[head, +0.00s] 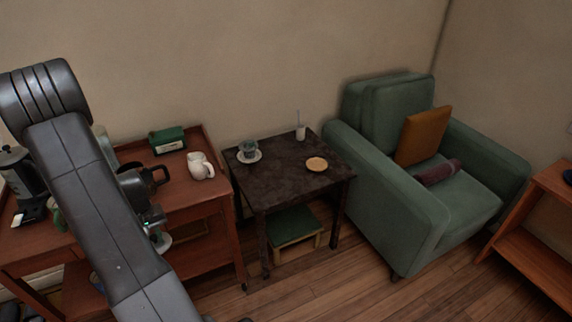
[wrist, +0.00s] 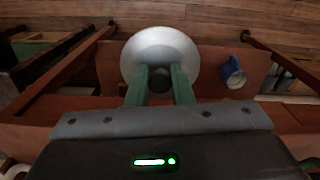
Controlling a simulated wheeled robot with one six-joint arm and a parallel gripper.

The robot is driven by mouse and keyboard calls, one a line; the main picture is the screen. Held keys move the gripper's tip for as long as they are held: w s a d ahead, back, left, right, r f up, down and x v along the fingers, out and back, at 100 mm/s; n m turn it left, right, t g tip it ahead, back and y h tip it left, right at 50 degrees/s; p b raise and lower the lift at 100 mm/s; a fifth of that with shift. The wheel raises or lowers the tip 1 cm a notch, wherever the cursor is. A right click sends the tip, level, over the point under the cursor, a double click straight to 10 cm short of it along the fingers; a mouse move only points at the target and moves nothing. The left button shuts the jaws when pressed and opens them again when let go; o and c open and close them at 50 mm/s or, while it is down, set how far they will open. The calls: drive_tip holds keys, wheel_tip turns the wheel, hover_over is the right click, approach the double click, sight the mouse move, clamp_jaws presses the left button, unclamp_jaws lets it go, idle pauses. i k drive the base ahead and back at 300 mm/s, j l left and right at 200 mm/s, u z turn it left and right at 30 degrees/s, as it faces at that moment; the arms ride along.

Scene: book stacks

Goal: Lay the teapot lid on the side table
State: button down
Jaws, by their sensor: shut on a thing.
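My gripper (wrist: 160,88) is shut on the teapot lid (wrist: 160,48), a pale round disc with a dark knob between the green fingers. In the head view the lid (head: 163,243) shows as a small pale piece beside my arm, in front of the reddish-brown cart; my arm hides most of the gripper there. The side table (head: 290,190), small, square and dark, stands to the right of the cart. On its top are a glass cup on a saucer (head: 249,157) at the left, a white holder with a thin stick (head: 300,132) at the back and a tan round plate (head: 317,164) at the right.
The cart (head: 185,185) carries a white jug (head: 200,166), a green box (head: 167,140) and a dark pot (head: 145,183). A blue mug (wrist: 232,72) shows below in the wrist view. A green armchair (head: 400,190) stands right of the table. The table's front middle is bare.

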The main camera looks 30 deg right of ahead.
sight(285, 176)
drive_tip(key=l+z, duration=0.1)
drive_tip(key=z, duration=0.65)
drive_tip(key=i+l+z, duration=0.1)
drive_tip(key=z, duration=0.3)
drive_tip(key=l+z, duration=0.1)
drive_tip(key=z, duration=0.3)
drive_tip(key=i+l+z, duration=0.1)
drive_tip(key=z, duration=0.25)
drive_tip(key=i+z, duration=0.4)
drive_tip(key=i+u, duration=0.35)
drive_tip(key=i+l+u, duration=0.15)
drive_tip(key=i+u, duration=0.35)
drive_tip(key=u, duration=0.35)
drive_tip(key=i+l+u, duration=0.1)
drive_tip(key=u, duration=0.35)
drive_tip(key=l+u, duration=0.1)
drive_tip(key=u, duration=0.35)
drive_tip(key=i+l+u, duration=0.1)
drive_tip(key=u, duration=0.35)
